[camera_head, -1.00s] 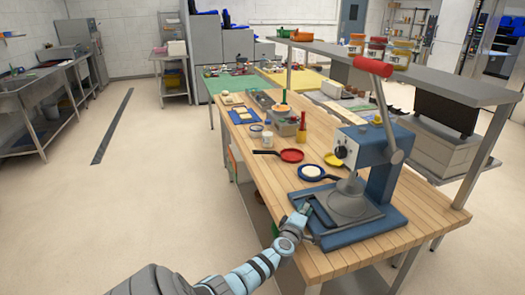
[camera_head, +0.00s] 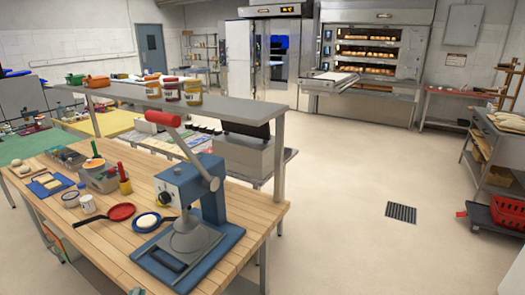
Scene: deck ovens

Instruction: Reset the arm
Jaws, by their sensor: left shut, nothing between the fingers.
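Only a small grey-blue tip of my left gripper (camera_head: 137,291) shows at the bottom edge, just in front of the near side of the wooden table. Its fingers are shut and hold nothing that I can see; the rest of my left arm is out of frame. A blue press (camera_head: 183,197) with a red-ended lever stands on the table, beyond this gripper and to its right. The gripper looks apart from the press base. My right gripper is not in view.
On the wooden table (camera_head: 112,240) are a red pan (camera_head: 121,212), a blue plate with dough (camera_head: 147,222), cups and trays. A raised grey shelf (camera_head: 235,106) holds jars. Open floor lies to the right, with a drain grate (camera_head: 401,213). Deck ovens (camera_head: 369,55) stand at the back.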

